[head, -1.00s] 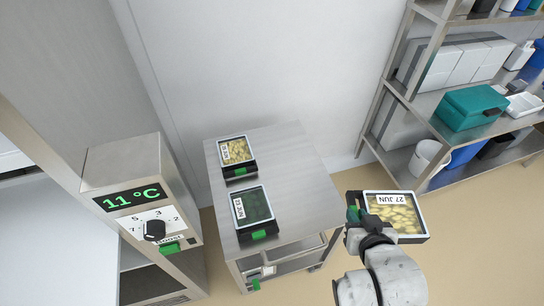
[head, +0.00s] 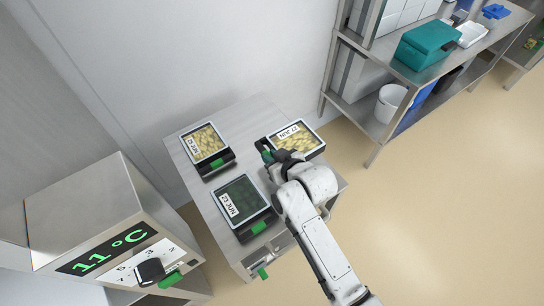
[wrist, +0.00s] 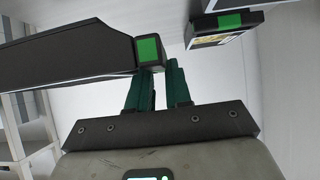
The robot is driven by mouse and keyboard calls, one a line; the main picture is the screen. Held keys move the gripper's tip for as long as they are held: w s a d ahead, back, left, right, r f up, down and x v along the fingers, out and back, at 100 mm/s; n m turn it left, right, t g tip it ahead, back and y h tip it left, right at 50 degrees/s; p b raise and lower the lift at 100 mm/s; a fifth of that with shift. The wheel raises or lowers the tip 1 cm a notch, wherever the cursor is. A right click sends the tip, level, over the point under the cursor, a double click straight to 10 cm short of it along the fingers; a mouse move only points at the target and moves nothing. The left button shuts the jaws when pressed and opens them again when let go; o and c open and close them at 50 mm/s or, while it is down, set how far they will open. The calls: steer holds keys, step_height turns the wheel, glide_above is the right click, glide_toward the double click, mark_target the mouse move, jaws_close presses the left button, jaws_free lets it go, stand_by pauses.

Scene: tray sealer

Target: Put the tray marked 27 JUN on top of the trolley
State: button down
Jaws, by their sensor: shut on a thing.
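The tray marked 27 JUN (head: 300,139), with pale yellow contents and a black frame, is in my gripper (head: 268,152). It is over the back right part of the steel trolley's top (head: 243,125); whether it touches the top cannot be told. In the wrist view, the green fingers (wrist: 158,82) are shut at the green tab of the held tray (wrist: 75,52). On the trolley lie a tray with yellow contents (head: 206,143) at the back left and a dark green tray (head: 243,200) at the front. My arm hides the trolley's right front part.
A steel unit with an 11 °C display (head: 97,257) and a black knob stands at the left front. A shelf rack with a teal box (head: 428,43) and a white bucket (head: 391,101) stands at the right. Open floor (head: 450,210) lies right of the trolley.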

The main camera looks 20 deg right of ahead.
steer(key=shift+f+b, duration=2.3)
steer(key=shift+f, duration=0.7)
steer(key=shift+s+r+p, duration=0.1)
steer(key=shift+r+p, duration=0.05)
steer(key=shift+p, duration=0.2)
steer(key=c, duration=1)
jaws_free()
steer(key=shift+d, duration=0.1)
steer(key=shift+c, duration=1.4)
steer(key=shift+r+p, duration=3.2)
steer(key=shift+r, duration=0.25)
